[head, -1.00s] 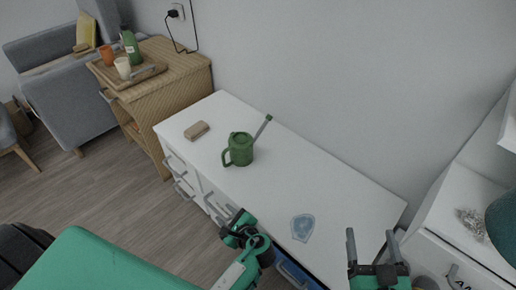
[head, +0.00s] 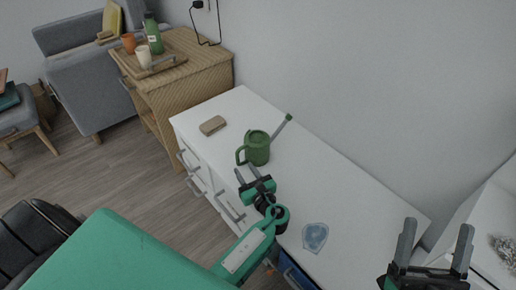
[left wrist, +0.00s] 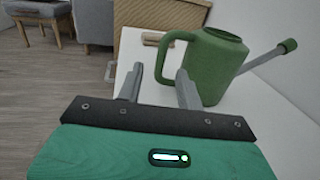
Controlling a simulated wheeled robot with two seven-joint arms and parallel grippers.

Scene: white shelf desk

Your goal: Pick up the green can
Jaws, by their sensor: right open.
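The green can is a watering can (head: 257,149) with a loop handle on its left and a long grey spout with a green tip on its right. It stands upright on the white desk (head: 345,185). In the left wrist view the can (left wrist: 212,62) is close ahead, right of centre. My left gripper (head: 248,174) is just in front of the can at the desk's front edge. Its fingers (left wrist: 158,80) are apart and empty, with the can's handle just beyond them. My right gripper (head: 437,240) is open and empty at the desk's right end.
A tan block (head: 213,125) lies on the desk left of the can. A blue shield-shaped piece (head: 315,237) lies flat on the desk. A wicker cabinet (head: 195,72) with a tray, cups and a green bottle (head: 153,33) stands at the back left. The wall closes off the back.

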